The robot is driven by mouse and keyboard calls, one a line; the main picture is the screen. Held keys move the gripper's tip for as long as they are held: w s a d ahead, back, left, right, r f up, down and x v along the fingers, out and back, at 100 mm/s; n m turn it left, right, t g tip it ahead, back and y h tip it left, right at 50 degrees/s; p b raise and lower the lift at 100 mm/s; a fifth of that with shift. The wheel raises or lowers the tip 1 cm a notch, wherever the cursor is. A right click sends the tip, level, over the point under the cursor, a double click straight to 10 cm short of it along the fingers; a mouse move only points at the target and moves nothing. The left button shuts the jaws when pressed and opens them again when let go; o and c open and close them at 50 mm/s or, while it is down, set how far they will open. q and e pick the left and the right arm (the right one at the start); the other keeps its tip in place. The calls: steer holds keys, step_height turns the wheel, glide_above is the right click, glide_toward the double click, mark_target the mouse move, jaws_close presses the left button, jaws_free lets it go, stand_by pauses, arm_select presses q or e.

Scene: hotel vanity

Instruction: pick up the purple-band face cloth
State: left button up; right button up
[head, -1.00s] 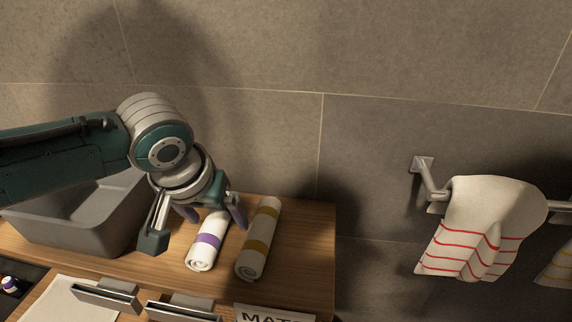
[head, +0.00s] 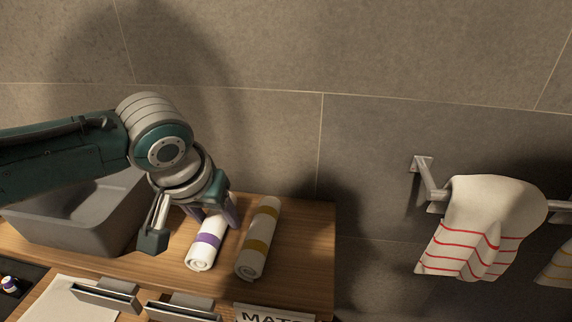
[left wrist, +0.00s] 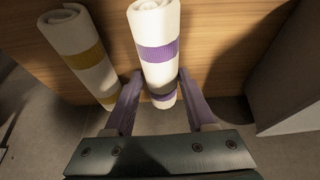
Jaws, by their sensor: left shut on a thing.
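The purple-band face cloth (head: 206,247) is a rolled white cloth with a purple stripe, lying on the wooden counter. My left gripper (head: 213,217) reaches down over its far part, with a finger on each side. In the left wrist view the cloth (left wrist: 157,22) runs between the two fingers of the left gripper (left wrist: 157,92), which are shut on it. The cloth still appears to rest on the counter. My right gripper is not in view.
A similar rolled cloth with a yellow band (head: 258,238) lies close to the right. A grey basin (head: 72,225) stands to the left. A red-striped towel (head: 480,235) hangs on a wall bar. The wooden counter (head: 308,255) is bare at its right end.

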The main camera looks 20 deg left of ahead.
mark_target(215, 214)
arm_select(q)
steer(key=shift+r, duration=0.1)
step_height(215, 214, up, 20)
steer(key=b, duration=0.3)
